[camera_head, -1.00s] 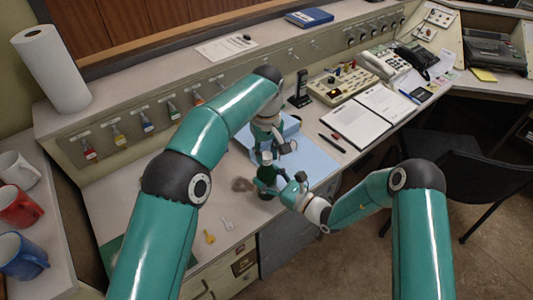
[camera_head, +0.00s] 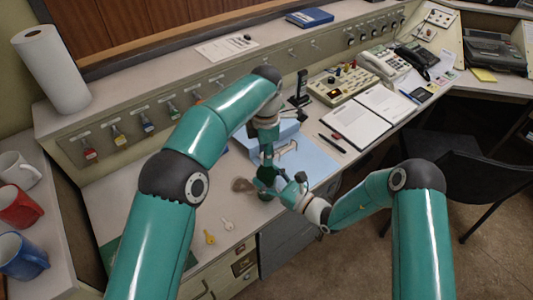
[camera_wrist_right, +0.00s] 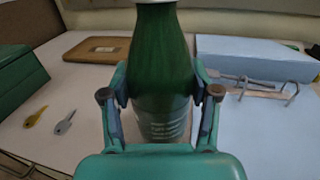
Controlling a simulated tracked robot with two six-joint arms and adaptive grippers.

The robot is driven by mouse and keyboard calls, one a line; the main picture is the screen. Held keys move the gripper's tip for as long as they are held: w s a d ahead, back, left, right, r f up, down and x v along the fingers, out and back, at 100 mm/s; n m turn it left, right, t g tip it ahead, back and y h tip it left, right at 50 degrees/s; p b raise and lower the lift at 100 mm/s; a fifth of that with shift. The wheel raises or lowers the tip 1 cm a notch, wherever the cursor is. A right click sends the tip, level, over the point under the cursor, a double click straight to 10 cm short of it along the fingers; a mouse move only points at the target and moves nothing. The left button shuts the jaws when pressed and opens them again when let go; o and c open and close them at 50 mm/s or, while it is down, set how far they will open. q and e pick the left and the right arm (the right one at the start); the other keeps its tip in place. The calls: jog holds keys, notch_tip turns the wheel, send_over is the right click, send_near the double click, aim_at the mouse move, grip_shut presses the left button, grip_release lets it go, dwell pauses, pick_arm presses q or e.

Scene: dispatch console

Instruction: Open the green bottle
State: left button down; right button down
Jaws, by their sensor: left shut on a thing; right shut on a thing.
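The green bottle (camera_wrist_right: 160,65) stands upright between the fingers of my right gripper (camera_wrist_right: 160,105), which is shut on its body in the right wrist view. A printed label shows low on the bottle, and a pale rim shows at the cut-off top edge. In the head view the bottle (camera_head: 266,181) is small and partly covered. My right gripper reaches it from the right. My left gripper (camera_head: 267,165) points down at the bottle's top and is shut there. The cap is hidden in the head view.
Two keys (camera_head: 209,237) lie left of the bottle, near a green box (camera_wrist_right: 17,75). Mugs (camera_head: 20,205) stand far left. Open pages (camera_head: 355,122) lie right.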

pick_arm(q)
jog(key=shift+w+a+r, duration=0.1)
jog(key=shift+r, duration=0.15)
jog(key=shift+r, duration=0.9)
jog(key=shift+r, duration=2)
pick_arm(e)
jog(key=shift+c, duration=1)
grip_release()
